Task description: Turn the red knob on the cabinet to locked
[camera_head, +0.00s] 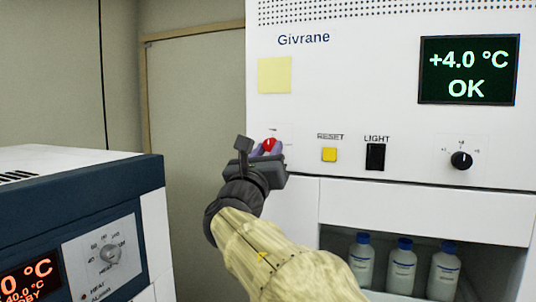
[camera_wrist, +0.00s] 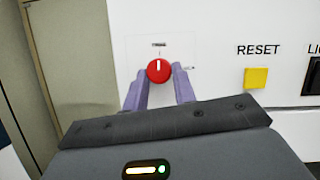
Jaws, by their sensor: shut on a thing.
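The red knob (camera_wrist: 158,71) is on the white cabinet front, with a white pointer mark that points nearly straight up. A small label sits above it and another to its right, both too small to read. In the head view the knob (camera_head: 269,144) is partly hidden by my gripper. My gripper (camera_wrist: 160,82) has its two purple fingers on either side of the knob and is shut on it. In the head view my gripper (camera_head: 266,152) reaches up to the panel from below. The white cabinet (camera_head: 365,110) is marked Givrane.
Right of the knob are a yellow RESET button (camera_head: 329,154), a black LIGHT switch (camera_head: 375,157) and a black dial (camera_head: 461,160). A display (camera_head: 468,70) reads +4.0 °C OK. Bottles (camera_head: 402,268) stand in the lower recess. Another blue and white unit (camera_head: 105,215) stands at left.

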